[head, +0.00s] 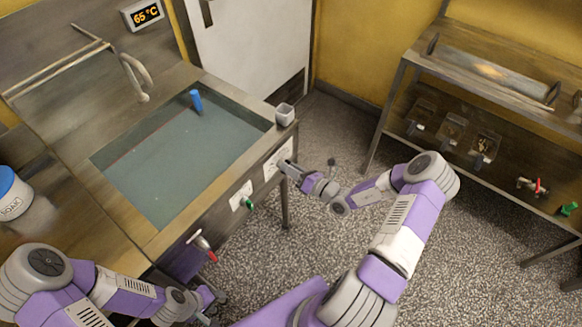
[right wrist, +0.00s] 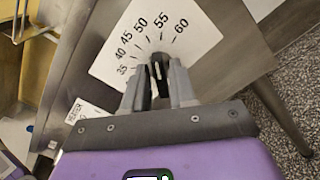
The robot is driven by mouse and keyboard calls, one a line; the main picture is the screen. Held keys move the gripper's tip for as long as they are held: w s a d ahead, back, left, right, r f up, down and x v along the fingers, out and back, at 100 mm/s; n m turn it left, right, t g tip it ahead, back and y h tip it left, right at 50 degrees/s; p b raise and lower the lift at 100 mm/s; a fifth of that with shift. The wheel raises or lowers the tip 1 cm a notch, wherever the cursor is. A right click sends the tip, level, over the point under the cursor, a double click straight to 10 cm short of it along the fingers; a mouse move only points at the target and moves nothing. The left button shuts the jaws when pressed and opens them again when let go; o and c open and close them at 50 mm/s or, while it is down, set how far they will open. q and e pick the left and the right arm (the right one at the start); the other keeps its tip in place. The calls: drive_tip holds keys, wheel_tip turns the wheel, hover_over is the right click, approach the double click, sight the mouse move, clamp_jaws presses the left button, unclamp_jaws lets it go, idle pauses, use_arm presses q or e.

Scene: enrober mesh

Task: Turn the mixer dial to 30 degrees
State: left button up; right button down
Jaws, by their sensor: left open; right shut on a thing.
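A white dial plate (right wrist: 118,52) with printed numbers from 35 to 60 fills the upper middle of the right wrist view. It also shows on the counter's front panel in the head view (head: 278,158). My right gripper (right wrist: 157,82) is shut on the dark knob (right wrist: 160,68) at the scale's centre, which is mostly hidden between the fingers; its exact reading is unclear. I cannot read a mixer name on this plate. In the head view my right gripper (head: 284,166) reaches the panel's right end. My left gripper (head: 213,302) is open and empty, low near the counter's front.
A smaller plate marked HEATER (right wrist: 84,112) lies beside the dial. A green knob (head: 249,203) and a red-handled valve (head: 203,246) sit along the same front. A grey cup (head: 285,114) stands on the counter corner. A display (head: 143,15) reads 65 °C.

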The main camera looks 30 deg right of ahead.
drive_tip(key=n+p, duration=0.3)
drive_tip(key=n, duration=0.4)
drive_tip(key=n+p, duration=0.2)
drive_tip(key=n, duration=0.6)
drive_tip(key=n+p, duration=0.3)
drive_tip(key=n, duration=0.4)
drive_tip(key=shift+a+r+n+p, duration=0.15)
drive_tip(key=shift+a+n+p, duration=0.2)
drive_tip(key=shift+a+n, duration=0.05)
idle(0.3)
drive_tip(key=c, duration=1.2)
unclamp_jaws()
drive_tip(key=shift+o, duration=0.2)
drive_tip(key=shift+s+a+f, duration=0.1)
drive_tip(key=shift+f, duration=0.1)
